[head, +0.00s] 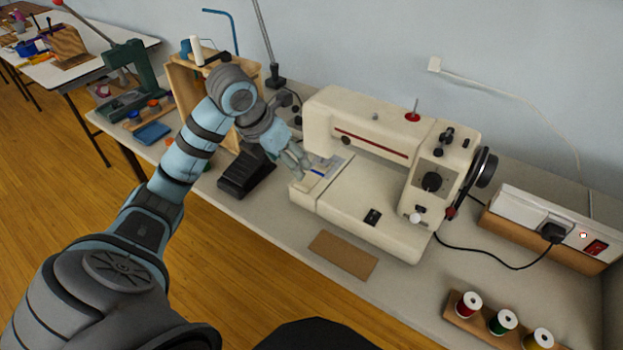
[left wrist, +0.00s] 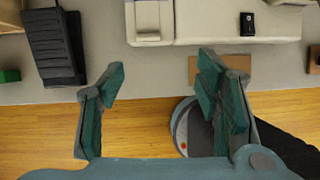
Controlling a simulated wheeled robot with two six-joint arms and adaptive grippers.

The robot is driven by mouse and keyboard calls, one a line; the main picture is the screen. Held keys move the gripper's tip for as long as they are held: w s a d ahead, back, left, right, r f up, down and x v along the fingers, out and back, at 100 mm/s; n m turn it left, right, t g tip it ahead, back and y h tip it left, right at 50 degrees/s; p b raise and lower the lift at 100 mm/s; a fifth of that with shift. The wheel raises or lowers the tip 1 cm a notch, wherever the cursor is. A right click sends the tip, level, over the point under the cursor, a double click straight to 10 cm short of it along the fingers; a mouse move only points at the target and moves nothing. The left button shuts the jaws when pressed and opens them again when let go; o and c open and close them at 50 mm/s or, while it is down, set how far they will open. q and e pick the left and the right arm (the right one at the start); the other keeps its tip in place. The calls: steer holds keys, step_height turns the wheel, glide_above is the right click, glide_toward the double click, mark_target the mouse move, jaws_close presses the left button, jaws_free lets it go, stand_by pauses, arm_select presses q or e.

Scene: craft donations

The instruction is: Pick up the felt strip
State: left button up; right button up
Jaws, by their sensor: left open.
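A flat tan-brown rectangular strip (head: 343,255) lies on the table in front of the sewing machine; it is the only loose strip I make out, but I cannot confirm it is felt. In the left wrist view the strip (left wrist: 194,70) is partly hidden behind the right-hand finger. My left gripper (head: 298,164) is open and empty, seen over the left end of the cream sewing machine (head: 365,118), up and left of the strip. In the left wrist view the open jaws (left wrist: 162,70) span the table's front edge. My right gripper is not in view.
A black foot pedal (head: 245,173) stands left of the machine. Spools on a wooden holder (head: 463,318) are at the front right, and a power strip (head: 550,220) is at the back right. Bare table (head: 420,285) surrounds the strip, close to the front edge.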

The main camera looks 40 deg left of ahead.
arm_select(q)
steer(key=a+f, duration=0.1)
steer(key=a, duration=0.1)
steer(key=b, duration=0.4)
glide_toward(300, 187)
steer(key=shift+g+y, duration=0.3)
steer(key=shift+y, duration=0.1)
steer(key=x, duration=0.8)
steer(key=shift+w+d+b, duration=0.2)
steer(key=shift+d+b, duration=0.15)
steer(key=shift+b, duration=0.05)
steer(key=shift+r, duration=0.15)
steer(key=c, duration=0.8)
